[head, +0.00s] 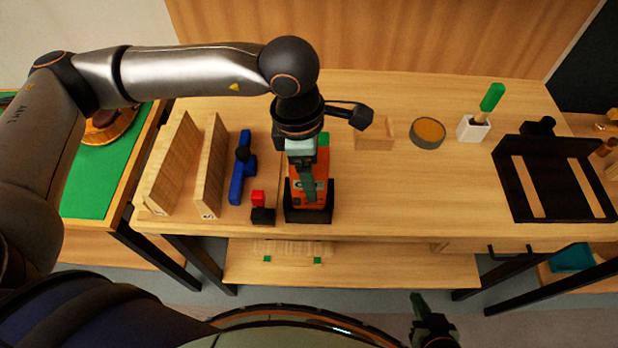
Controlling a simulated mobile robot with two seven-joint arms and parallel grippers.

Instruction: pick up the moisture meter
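The moisture meter, which I take to be the orange device (318,197) with a dark face, stands in a black holder (308,216) near the front edge of the bench. My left gripper (308,190) points down from above, right over the orange device, and hides part of it. Its fingers overlap the device in the picture; I cannot tell whether they touch it or how wide they are. My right gripper (418,300) is low at the bottom, in front of the bench and away from the device. Its fingers show as one narrow dark green shape.
Two upright wooden boards (211,165), a blue clamp-like tool (241,170) and a small red and black item (260,210) stand left of the holder. A wooden block (375,135), round tin (427,132), white brush cup (473,129) and black rack (512,190) are right. The bench's middle front is clear.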

